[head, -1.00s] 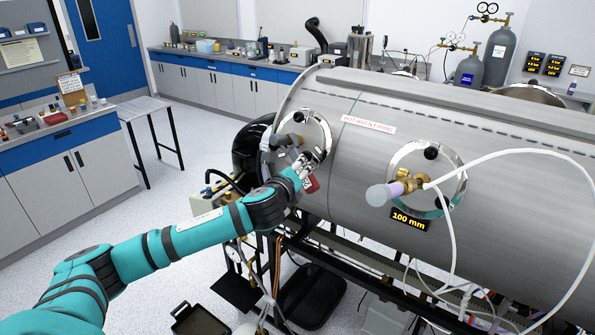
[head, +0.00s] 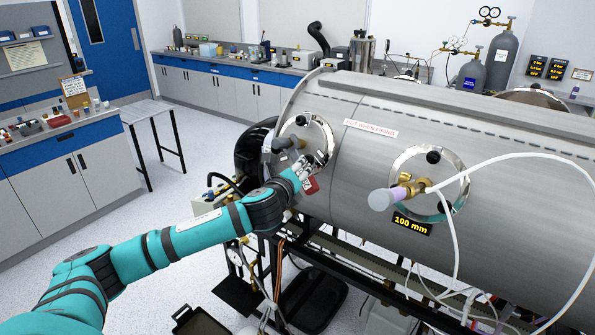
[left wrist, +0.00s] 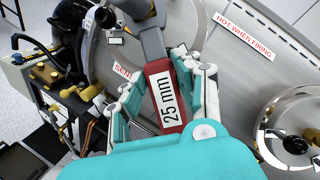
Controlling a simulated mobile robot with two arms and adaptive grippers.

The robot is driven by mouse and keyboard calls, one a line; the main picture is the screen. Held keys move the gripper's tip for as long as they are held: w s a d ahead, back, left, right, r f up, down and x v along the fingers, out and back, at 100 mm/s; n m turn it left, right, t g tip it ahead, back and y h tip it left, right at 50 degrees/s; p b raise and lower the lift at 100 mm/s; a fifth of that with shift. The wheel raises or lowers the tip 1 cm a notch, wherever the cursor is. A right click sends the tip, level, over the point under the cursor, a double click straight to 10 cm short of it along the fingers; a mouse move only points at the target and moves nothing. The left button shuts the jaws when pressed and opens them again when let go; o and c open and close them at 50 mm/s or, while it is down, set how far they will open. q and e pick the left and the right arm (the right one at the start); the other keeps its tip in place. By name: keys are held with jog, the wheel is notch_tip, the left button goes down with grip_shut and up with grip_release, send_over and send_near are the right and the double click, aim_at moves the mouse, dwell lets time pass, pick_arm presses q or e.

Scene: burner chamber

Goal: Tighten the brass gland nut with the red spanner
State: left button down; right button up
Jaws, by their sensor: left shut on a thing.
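My left gripper (head: 308,170) is at the left round port of the steel chamber. In the left wrist view, its fingers (left wrist: 160,75) are shut on the red spanner handle (left wrist: 165,95), marked "25 mm". The red end (head: 312,186) also shows below the fingers in the head view. The spanner's grey shank (left wrist: 153,43) runs up from the handle towards the port. I cannot tell whether its jaw is around a nut. Brass fittings (head: 409,188) show at the right port, above a "100 mm" plate (head: 411,223). My right gripper is not in view.
The chamber (head: 360,170) fills the right, with a looping white hose (head: 455,245) in front. A dark frame with cables and hoses is below.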

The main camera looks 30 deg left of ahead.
pick_arm(q)
jog(key=shift+s+a+f+m+t+h+b, duration=0.15)
jog(key=shift+a+f+m+t+h, duration=0.15)
jog(key=shift+m, duration=0.35)
jog(key=shift+s+a+f+m+t+h+b, duration=0.1)
jog(key=shift+a+f+m+h+b, duration=0.2)
jog(key=shift+m, duration=0.35)
jog(key=shift+r, duration=0.1)
jog(key=shift+a, duration=0.1)
jog(key=shift+s+a+f+m, duration=0.15)
jog(key=shift+a+m, duration=0.25)
jog(key=shift+m, duration=0.4)
jog(key=shift+f, duration=0.2)
jog(key=shift+s+d+f+b, duration=0.35)
jog(key=shift+d+f, duration=0.05)
jog(key=shift+f, duration=0.2)
jog(key=shift+s+d+f+b, duration=0.3)
jog(key=shift+d+f, duration=0.05)
jog(key=shift+f, duration=0.25)
jog(key=shift+s+d+f+b, duration=0.35)
jog(key=shift+d+f, duration=0.05)
jog(key=shift+f, duration=0.2)
